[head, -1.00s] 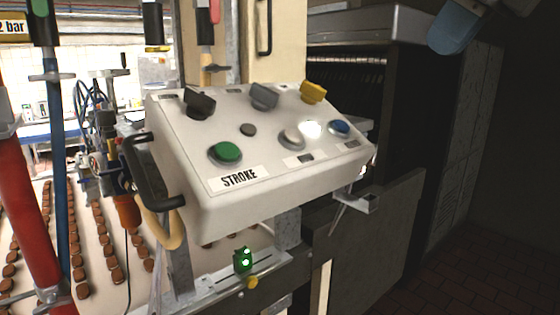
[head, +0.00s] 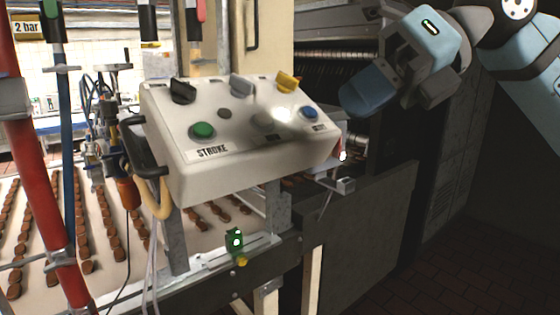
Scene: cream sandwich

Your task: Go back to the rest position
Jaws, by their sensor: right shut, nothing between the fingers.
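My right gripper (head: 352,100) is in the upper right of the head view, at the end of my blue and dark grey arm. Its fingers are shut with nothing between them. It hangs in the air just right of the white control panel (head: 250,165), apart from it as far as I can tell. The panel carries a green button (head: 203,131), a blue button (head: 309,113), a yellow switch (head: 287,83), a grey switch (head: 242,85) and a black switch (head: 182,91). My left gripper is not in view.
A conveyor (head: 120,270) with rows of brown pieces lies at the lower left. A red pipe (head: 40,170) and a blue pipe (head: 66,170) stand at the left. A dark machine housing (head: 375,240) is below the gripper. The dark floor at the lower right looks free.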

